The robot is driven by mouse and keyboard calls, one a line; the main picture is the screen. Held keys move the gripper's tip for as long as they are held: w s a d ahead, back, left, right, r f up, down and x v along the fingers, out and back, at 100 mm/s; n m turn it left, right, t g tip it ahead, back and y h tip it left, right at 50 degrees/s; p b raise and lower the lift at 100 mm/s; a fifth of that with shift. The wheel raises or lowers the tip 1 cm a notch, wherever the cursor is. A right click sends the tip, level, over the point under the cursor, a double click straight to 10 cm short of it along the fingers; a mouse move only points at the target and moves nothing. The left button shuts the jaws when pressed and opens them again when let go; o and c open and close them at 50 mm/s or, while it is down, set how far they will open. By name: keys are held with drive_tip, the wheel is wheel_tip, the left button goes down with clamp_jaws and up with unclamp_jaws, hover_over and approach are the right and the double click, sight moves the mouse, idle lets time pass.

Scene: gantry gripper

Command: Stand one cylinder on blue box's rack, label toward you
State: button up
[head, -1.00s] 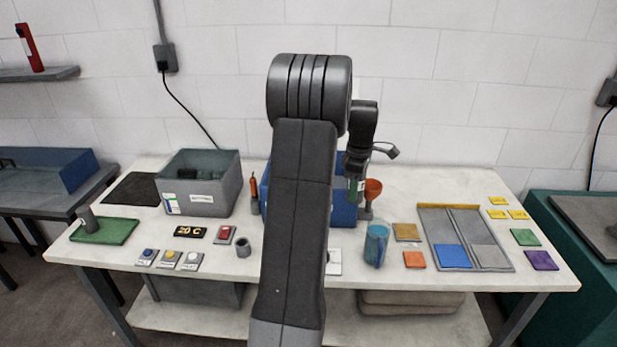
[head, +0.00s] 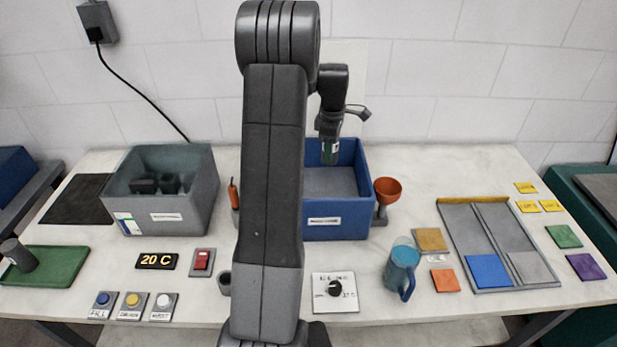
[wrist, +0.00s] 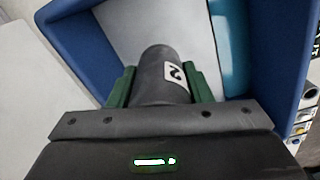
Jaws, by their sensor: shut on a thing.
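My gripper (head: 329,156) is shut on a dark grey cylinder (wrist: 158,66). The cylinder shows between the green fingers in the wrist view, with a white label (wrist: 175,73) bearing a dark mark like a 2. The blue box (head: 338,219) stands at the back middle of the table, its left part hidden behind my arm. My gripper is over the box's opening. In the wrist view the blue wall (wrist: 75,40) surrounds a pale grey flat surface (wrist: 187,30) beyond the cylinder. I cannot tell whether the cylinder touches it.
A grey box (head: 190,200) with several dark pieces stands at left. An orange funnel (head: 388,189) stands close to the blue box's right wall. A blue jug (head: 402,268), a dial panel (head: 335,292) and a divided tray (head: 470,237) lie in front and right.

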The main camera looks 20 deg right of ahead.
wheel_tip(320, 180, down, 9)
drive_tip(key=shift+r+p, duration=0.1)
drive_tip(key=shift+p, duration=0.75)
drive_tip(key=shift+f, duration=0.35)
drive_tip(key=shift+f, duration=0.25)
drive_tip(key=o, duration=1.3)
drive_tip(key=shift+r, duration=0.1)
wheel_tip(320, 180, up, 12)
drive_tip(key=shift+r+b, duration=0.15)
drive_tip(key=shift+b, duration=0.7)
